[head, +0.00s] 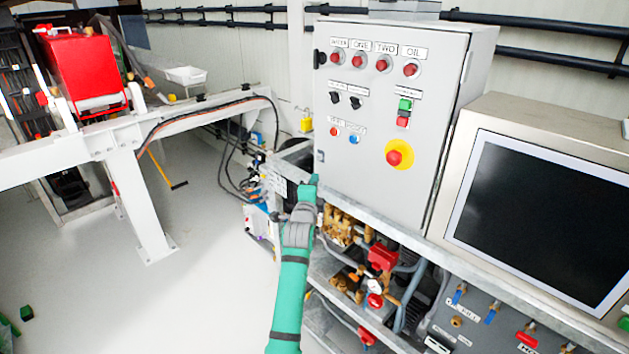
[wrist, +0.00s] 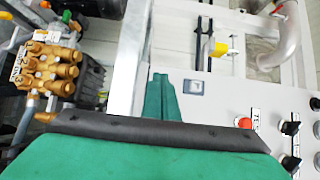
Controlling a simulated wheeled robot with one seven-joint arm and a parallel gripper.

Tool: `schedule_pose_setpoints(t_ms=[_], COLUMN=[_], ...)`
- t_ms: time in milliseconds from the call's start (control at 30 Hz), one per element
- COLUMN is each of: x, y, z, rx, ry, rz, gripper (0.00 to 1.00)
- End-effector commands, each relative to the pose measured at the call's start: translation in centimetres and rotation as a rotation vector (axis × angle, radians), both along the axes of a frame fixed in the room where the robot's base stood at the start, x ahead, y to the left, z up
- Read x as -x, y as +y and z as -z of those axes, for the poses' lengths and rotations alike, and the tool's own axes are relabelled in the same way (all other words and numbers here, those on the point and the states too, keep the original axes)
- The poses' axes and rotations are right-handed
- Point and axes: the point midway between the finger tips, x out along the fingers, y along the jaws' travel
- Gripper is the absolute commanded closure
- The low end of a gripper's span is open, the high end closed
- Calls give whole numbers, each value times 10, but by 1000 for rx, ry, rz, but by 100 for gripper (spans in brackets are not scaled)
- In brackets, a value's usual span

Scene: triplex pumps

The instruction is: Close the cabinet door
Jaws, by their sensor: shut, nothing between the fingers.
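The grey cabinet door (head: 375,190) carries red, black and green buttons and a yellow-ringed red stop button. It stands nearly flush with the cabinet body (head: 478,70), with a narrow dark line along its right edge; I cannot tell whether it is fully shut. Black fittings sit on its left edge. My gripper (head: 314,181) is shut and empty at the door's lower left corner. In the wrist view, the green fingertip (wrist: 160,90) lies beside the panel face (wrist: 215,110), near a small square label. I cannot tell whether it touches the door.
A screen in a metal housing (head: 535,210) stands right of the cabinet. Brass pumps (head: 340,230) and red valves sit in the frame below. A white beam structure (head: 140,190) with a red box (head: 80,65) is at left. The floor between is clear.

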Motion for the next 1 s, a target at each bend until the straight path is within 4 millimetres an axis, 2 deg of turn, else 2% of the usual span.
schedule_pose_setpoints(t_ms=[200, 400, 667, 767, 867, 1000], x=[31, 57, 74, 79, 89, 116], y=[52, 71, 80, 78, 68, 50], z=[1, 1, 1, 8, 26, 66], rx=[1, 1, 2, 20, 79, 224], ry=[0, 1, 1, 5, 13, 28], rz=[-24, -16, -5, -4, -4, -12], gripper=[100, 100, 100, 100, 100, 100])
